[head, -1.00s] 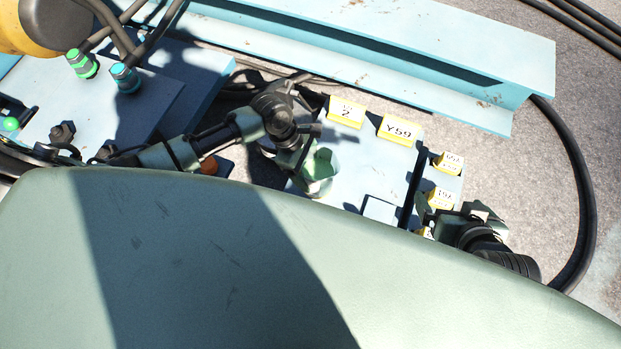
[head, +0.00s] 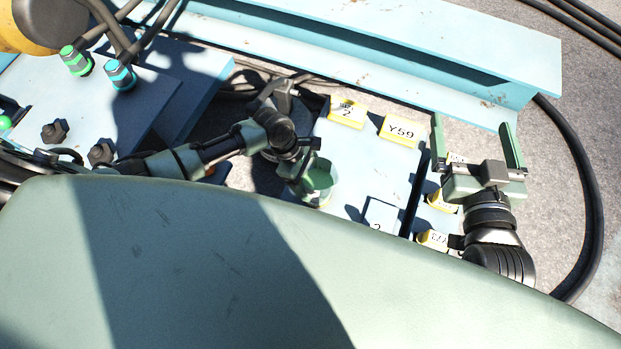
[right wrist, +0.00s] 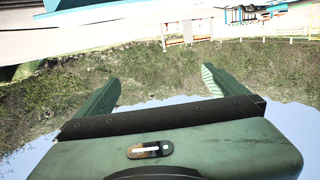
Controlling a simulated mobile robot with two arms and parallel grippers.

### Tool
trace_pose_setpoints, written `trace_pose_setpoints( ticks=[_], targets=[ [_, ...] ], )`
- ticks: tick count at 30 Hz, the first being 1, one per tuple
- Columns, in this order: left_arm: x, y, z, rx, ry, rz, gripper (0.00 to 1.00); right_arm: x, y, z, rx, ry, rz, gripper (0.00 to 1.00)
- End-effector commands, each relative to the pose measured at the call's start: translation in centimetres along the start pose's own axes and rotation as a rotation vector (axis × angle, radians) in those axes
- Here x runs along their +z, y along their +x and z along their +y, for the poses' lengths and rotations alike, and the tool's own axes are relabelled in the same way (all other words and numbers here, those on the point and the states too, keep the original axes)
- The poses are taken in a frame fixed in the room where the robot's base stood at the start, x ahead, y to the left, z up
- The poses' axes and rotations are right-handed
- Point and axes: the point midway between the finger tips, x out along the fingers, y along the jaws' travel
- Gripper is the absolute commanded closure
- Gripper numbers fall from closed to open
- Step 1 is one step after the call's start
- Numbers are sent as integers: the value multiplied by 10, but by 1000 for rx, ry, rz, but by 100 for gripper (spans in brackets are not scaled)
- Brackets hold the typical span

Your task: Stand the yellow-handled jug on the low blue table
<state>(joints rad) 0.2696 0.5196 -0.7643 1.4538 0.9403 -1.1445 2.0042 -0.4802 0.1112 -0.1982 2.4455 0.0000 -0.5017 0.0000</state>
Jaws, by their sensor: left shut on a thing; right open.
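A green, open-topped vessel (head: 320,184) hangs at my left gripper (head: 303,166) in the head view. The left gripper is shut on it; no yellow handle shows, so I cannot tell surely that it is the jug. The vessel overlaps the left edge of a pale blue flat surface (head: 365,165), which may be the low blue table. Whether it touches that surface is unclear. My right gripper (head: 473,124) is open and empty, right of this surface; its two spread fingers also show in the right wrist view (right wrist: 160,76).
Yellow label blocks, one marked Y59 (head: 399,131), stand along the blue surface's far edge and right side. A long blue beam (head: 400,50) lies behind. A black cable (head: 590,200) curves at the right. Another blue plate (head: 110,100) with connectors is at the left.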

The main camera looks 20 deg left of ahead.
Motion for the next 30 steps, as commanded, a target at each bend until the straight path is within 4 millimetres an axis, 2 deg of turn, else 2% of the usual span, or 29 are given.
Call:
trace_pose_setpoints(
  ticks=[12, 13, 15, 25, 30],
  targets=[
    [0, 2, 1, 2, 0, -3, 94, -1, 0, 0, 0, 0, 0, 0],
    [-1, 2, 0, 0, -1, -1, 13, 0, 0, 0, 0, 0, -1, 0],
    [-1, 2, 0, 0, 0, 0, 0, 0, 0, 0, 0, 0, -2, 0],
    [0, -2, 0, 0, 0, 0, 0, -2, 0, 0, 1, 0, 4, 0],
    [0, -17, 0, 1, 0, 0, 0, 25, -6, 4, 8, -1, -144, 0]
  ],
)
